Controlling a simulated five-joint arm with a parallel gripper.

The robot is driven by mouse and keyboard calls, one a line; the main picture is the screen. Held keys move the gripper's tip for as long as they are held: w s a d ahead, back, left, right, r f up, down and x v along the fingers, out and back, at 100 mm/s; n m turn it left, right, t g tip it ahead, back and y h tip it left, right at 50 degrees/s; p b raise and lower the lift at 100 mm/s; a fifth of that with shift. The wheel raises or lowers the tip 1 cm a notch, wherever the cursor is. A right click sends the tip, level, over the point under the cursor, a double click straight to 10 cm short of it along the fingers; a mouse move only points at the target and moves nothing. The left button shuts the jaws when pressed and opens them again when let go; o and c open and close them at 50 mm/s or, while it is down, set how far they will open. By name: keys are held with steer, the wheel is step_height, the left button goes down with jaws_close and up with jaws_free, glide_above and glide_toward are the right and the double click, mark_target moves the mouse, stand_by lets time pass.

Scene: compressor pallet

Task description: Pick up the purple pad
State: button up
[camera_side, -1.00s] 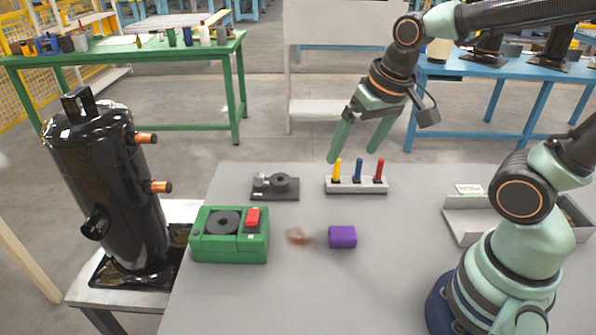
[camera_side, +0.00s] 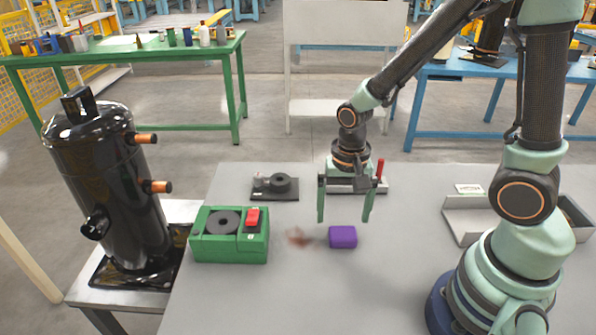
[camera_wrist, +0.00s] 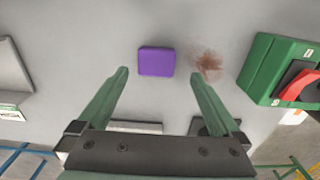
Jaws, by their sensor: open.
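The purple pad (camera_side: 342,237) is a small rounded block lying on the grey table, right of a reddish-brown smudge. In the wrist view the purple pad (camera_wrist: 156,61) shows beyond the fingertips, roughly between their lines. My gripper (camera_side: 344,220) is open and empty, pointing down, a little above and behind the pad in the side view. Its two green fingers also show in the wrist view (camera_wrist: 159,74), spread on either side with nothing between them. The fingers do not appear to touch the pad.
A green box with a red switch (camera_side: 230,235) sits left of the pad. A holder with coloured pegs (camera_side: 380,187) is partly hidden behind my gripper. A dark fixture (camera_side: 275,186) stands at the back left, a grey tray (camera_side: 463,222) at the right. The smudge (camera_side: 298,237) lies beside the pad.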

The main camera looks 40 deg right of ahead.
mark_target(343, 234)
steer(key=shift+s+d+f, duration=0.1)
steer(key=shift+s+f, duration=0.05)
steer(key=shift+f, duration=1.35)
steer(key=shift+s+d+f, duration=0.1)
steer(key=shift+f, duration=1.35)
steer(key=c, duration=1.3)
